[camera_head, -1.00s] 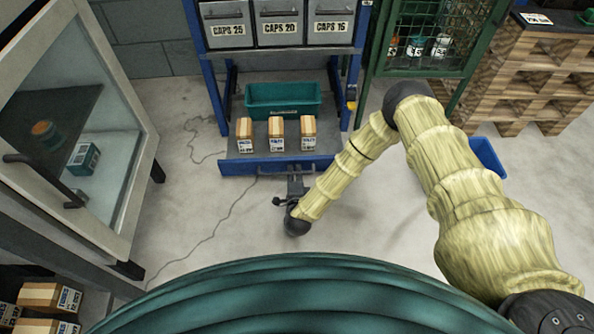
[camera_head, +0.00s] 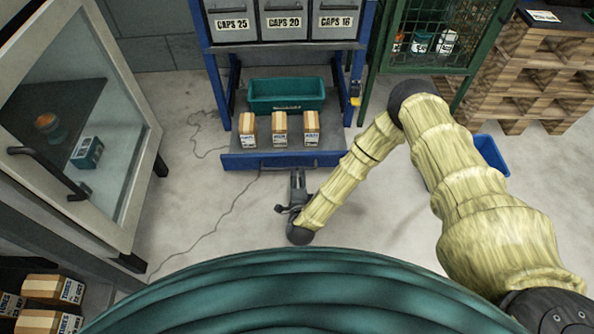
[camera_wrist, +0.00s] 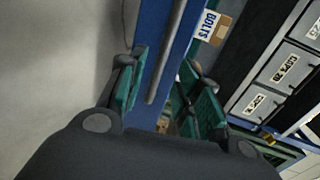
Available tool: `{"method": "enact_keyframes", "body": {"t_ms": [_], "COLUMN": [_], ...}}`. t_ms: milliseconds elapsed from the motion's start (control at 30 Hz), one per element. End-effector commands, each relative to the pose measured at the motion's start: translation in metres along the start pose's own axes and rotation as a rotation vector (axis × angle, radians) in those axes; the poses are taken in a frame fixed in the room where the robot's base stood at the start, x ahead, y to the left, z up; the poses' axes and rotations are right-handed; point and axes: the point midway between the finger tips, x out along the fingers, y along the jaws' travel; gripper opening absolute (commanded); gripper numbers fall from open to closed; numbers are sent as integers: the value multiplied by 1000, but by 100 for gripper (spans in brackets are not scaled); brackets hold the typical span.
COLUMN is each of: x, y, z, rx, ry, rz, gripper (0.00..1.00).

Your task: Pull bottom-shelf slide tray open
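The bottom-shelf slide tray (camera_head: 240,161) has a blue front and a grey deck, low in the blue rack. Its front stands a little forward of the rack's front legs. A dark bar handle runs along the front; in the wrist view the handle (camera_wrist: 165,58) shows as a grey bar beside the blue front. My gripper (camera_head: 298,174) is just in front of the tray's front, near its middle. In the wrist view my gripper (camera_wrist: 167,98) is open, with green-padded fingers apart and the bar's near end between or just beyond them. I cannot tell whether they touch it.
The tray carries a green bin (camera_head: 286,95) and several small cartons (camera_head: 279,130). A glass-fronted cabinet (camera_head: 85,120) stands at left. A green mesh cage (camera_head: 430,40), a blue bin (camera_head: 490,155) and wooden pallets (camera_head: 520,75) are at right.

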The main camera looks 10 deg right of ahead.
Motion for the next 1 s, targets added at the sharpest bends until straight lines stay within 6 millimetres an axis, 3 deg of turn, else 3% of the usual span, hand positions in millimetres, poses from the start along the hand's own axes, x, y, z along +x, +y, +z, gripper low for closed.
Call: {"method": "enact_keyframes", "body": {"t_ms": [200, 400, 1000], "x": [-40, -61, -68], "y": [1, 1, 0], "z": [0, 0, 0], "rx": [0, 0, 0], "ry": [-1, 0, 0], "rz": [4, 1, 1], "gripper": [34, 34, 34]}}
